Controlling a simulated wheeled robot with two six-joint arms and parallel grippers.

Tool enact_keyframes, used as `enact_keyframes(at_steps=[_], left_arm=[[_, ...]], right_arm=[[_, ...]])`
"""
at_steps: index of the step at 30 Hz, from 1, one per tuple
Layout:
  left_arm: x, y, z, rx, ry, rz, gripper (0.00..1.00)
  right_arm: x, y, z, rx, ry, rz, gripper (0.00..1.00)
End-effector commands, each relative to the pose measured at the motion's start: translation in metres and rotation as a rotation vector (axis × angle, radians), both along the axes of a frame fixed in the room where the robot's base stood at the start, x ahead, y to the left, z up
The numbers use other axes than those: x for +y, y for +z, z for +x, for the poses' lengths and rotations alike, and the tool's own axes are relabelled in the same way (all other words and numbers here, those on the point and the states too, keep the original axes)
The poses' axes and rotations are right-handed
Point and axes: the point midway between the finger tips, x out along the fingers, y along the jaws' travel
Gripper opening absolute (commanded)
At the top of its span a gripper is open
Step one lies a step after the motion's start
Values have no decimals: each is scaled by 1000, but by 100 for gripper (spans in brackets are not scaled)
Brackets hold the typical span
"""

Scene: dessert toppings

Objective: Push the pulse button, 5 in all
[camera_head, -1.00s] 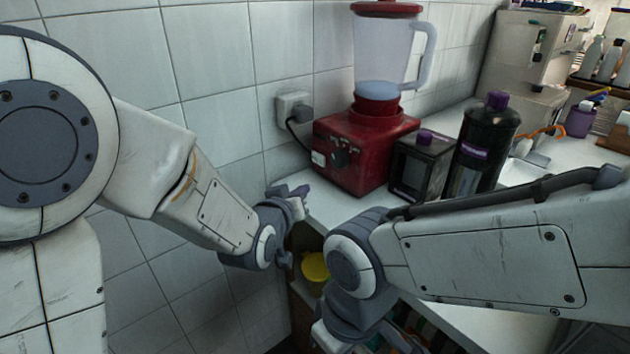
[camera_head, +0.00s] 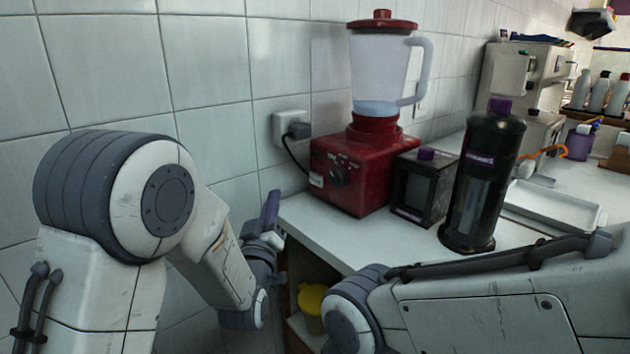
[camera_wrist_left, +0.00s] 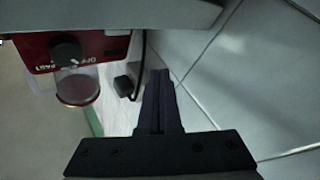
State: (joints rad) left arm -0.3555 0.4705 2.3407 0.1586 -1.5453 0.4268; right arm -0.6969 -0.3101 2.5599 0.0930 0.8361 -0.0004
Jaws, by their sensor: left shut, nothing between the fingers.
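The blender stands on the counter against the tiled wall, with a red base (camera_head: 358,172) and a clear jar under a red lid. A dark dial (camera_head: 338,175) sits on the base's front panel; small marks lie above it, and I cannot tell which is the pulse button. My left gripper (camera_head: 271,206) is shut and empty, left of the base and apart from it, fingers pointing up. In the left wrist view the blender appears upside down, with its base (camera_wrist_left: 110,47) and dial (camera_wrist_left: 66,50) left of the shut fingers (camera_wrist_left: 161,75). My right gripper is out of view.
A wall socket with a black plug (camera_head: 299,130) and cord is behind the left gripper. A dark box (camera_head: 424,187) and a tall black bottle (camera_head: 482,180) stand right of the blender. A white tray (camera_head: 552,205) lies farther right. A yellow item (camera_head: 312,298) is below the counter.

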Motion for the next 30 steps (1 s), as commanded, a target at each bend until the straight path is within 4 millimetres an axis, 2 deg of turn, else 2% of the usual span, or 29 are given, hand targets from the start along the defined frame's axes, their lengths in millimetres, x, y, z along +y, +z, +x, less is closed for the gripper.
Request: enact_keyframes(at_steps=[11,15,21,30], left_arm=[[-43,1,30,1,-2,0,0],[-55,-1,39,-1,-1,0,0],[-64,0,46,0,0,-1,0],[-65,0,47,1,0,0,0]], right_arm=[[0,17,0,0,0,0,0],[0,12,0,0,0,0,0],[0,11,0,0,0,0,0],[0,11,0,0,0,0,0]])
